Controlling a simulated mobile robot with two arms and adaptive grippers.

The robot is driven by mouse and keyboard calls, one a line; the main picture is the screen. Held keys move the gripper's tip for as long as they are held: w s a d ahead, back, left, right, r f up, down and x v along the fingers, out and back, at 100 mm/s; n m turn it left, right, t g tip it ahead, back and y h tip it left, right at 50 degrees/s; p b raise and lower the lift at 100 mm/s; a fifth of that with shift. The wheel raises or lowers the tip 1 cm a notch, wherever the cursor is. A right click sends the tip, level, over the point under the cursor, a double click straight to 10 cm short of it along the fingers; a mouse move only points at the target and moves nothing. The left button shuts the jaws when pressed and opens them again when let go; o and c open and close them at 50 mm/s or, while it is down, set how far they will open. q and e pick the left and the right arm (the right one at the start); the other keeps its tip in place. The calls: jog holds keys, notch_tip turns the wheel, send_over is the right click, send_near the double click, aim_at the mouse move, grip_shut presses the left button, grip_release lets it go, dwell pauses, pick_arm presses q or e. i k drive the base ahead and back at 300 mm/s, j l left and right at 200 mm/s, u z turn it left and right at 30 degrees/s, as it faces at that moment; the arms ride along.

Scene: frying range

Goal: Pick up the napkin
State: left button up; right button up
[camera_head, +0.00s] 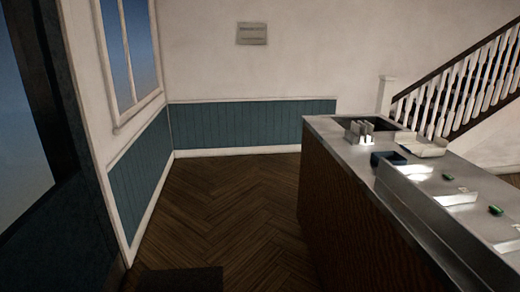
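No napkin can be told for certain in the head view. A small pale holder with upright slats or sheets (358,131) stands near the far end of the counter; it is too small to tell whether it holds napkins. A pale open box or tray (424,148) sits to its right, beside a stair-side edge of the counter. Neither of my grippers shows in this view.
The metal-topped counter (325,127) with wooden side runs along the right. A small dark blue box (389,158) and small green items (495,210) lie on it. A staircase railing (455,85) rises behind.

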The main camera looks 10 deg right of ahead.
aim_at(355, 128)
jog(key=i+z, duration=0.15)
jog(key=i, duration=0.35)
jog(key=i+j+z, duration=0.2)
jog(key=i, duration=0.3)
jog(key=i+j+z, duration=0.15)
jog(key=i, duration=0.35)
